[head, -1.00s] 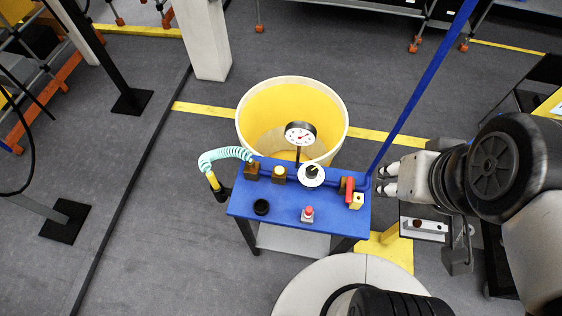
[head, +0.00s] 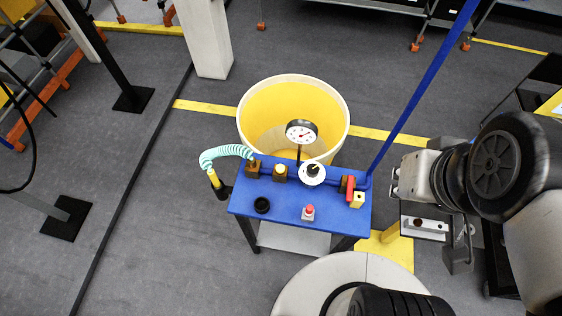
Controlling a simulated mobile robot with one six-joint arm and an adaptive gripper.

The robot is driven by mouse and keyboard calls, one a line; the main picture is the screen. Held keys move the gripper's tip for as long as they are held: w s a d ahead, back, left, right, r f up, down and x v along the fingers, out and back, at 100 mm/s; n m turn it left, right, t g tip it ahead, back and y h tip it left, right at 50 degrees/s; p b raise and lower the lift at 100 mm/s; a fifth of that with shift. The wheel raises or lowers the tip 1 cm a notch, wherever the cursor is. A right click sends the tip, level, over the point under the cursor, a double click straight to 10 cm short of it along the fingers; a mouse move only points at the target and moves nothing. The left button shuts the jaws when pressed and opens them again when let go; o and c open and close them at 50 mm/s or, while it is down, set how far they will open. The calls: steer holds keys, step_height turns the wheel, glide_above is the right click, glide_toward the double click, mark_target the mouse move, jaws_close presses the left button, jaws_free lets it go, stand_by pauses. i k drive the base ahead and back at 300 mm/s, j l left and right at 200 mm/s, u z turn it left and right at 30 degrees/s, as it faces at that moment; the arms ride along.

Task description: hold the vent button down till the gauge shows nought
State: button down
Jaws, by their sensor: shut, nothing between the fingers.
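A gauge (head: 301,132) with a white round dial and dark rim stands on a post at the far edge of a blue bench (head: 285,203). Its reading is too small to tell. A red push button (head: 308,209) on a pale base sits near the bench's front edge. A brass block with a pale cap (head: 279,171) stands at the back of the bench. Which of these is the vent button I cannot tell. My gripper (head: 396,181) is shut and empty, just right of the bench, apart from both, and it touches nothing that I can see.
A red lever (head: 350,188) and a yellow block (head: 357,201) stand at the bench's right end, near my gripper. A blue post (head: 422,88) rises there. A white disc with a dark knob (head: 313,173), a black ring (head: 262,205) and a mint coiled hose (head: 226,153) are farther left.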

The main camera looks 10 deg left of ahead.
mark_target(280, 169)
steer(key=j, duration=1)
steer(key=k+j, duration=0.1)
steer(key=j, duration=0.85)
steer(key=j+z, duration=0.05)
